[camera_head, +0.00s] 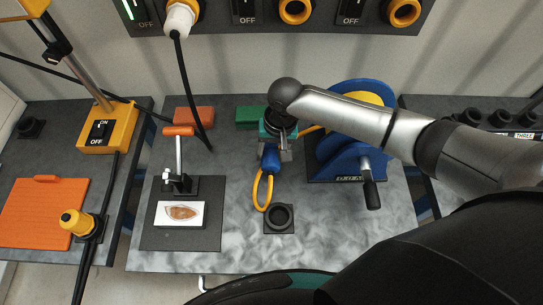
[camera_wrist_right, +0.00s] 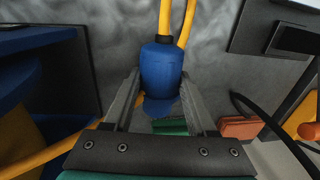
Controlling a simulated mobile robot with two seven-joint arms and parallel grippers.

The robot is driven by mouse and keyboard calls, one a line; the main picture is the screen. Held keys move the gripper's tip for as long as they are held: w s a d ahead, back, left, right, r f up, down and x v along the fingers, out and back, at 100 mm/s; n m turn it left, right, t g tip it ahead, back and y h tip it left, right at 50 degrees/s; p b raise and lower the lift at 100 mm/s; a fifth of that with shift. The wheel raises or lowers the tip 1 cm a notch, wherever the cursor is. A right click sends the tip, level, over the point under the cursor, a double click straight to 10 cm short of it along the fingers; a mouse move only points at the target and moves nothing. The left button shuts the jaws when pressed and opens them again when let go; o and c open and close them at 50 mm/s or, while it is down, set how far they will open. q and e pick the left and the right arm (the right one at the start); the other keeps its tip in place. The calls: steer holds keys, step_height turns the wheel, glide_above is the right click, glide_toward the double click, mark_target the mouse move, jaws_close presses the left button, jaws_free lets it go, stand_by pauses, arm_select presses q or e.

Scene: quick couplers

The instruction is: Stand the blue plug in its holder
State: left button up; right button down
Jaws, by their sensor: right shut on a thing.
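My right gripper (camera_head: 278,140) is shut on the blue plug (camera_head: 270,157), above the middle of the grey bench. The plug's yellow cable (camera_head: 257,196) loops toward the front of the bench. In the right wrist view the blue plug (camera_wrist_right: 161,70) sits between the two fingers (camera_wrist_right: 160,100), with the yellow cable leaving its far end. A black round holder on a square base (camera_head: 279,217) stands on the bench, in front of the plug and slightly right. It looks empty, and the plug is apart from it. My left gripper is not in view.
A blue cable reel with a crank (camera_head: 350,150) stands right of the gripper. A toggle clamp (camera_head: 179,160) and a picture card (camera_head: 181,214) are at left. Red (camera_head: 194,116) and green (camera_head: 250,116) blocks lie behind.

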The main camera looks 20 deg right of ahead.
mark_target(271, 152)
step_height(271, 152, up, 16)
steer(key=p, duration=0.3)
steer(key=shift+r, duration=0.15)
